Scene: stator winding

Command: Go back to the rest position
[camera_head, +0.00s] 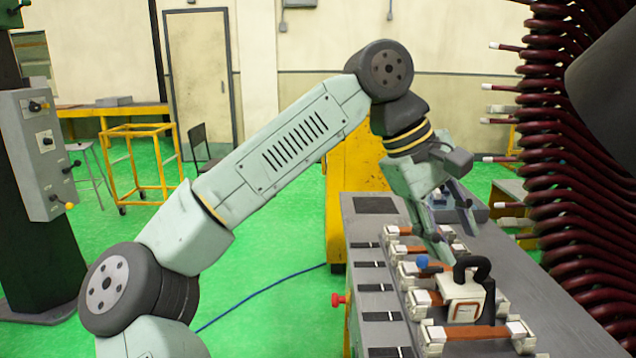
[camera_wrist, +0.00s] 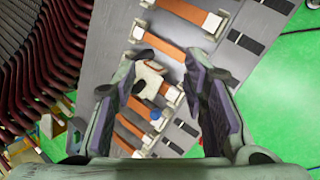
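My gripper (camera_head: 452,222) is above the grey bench (camera_head: 362,228) in the head view, at the end of my bent arm. In the wrist view its two fingers (camera_wrist: 168,85) stand wide apart with nothing held between them. A white block with a black handle (camera_head: 463,298) sits among the brown bars on the bench, below and nearer than my fingers. This block also shows between the fingers in the wrist view (camera_wrist: 149,78), lower down and apart from them. A blue knob (camera_head: 422,262) is beside the block.
Several brown bars with white end clamps (camera_head: 480,333) lie across the bench. The stator with dark red coils (camera_head: 560,180) stands close on the right. A grey control post (camera_head: 40,150) stands at the left, with a yellow cart (camera_head: 140,160) behind. Green floor is open between.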

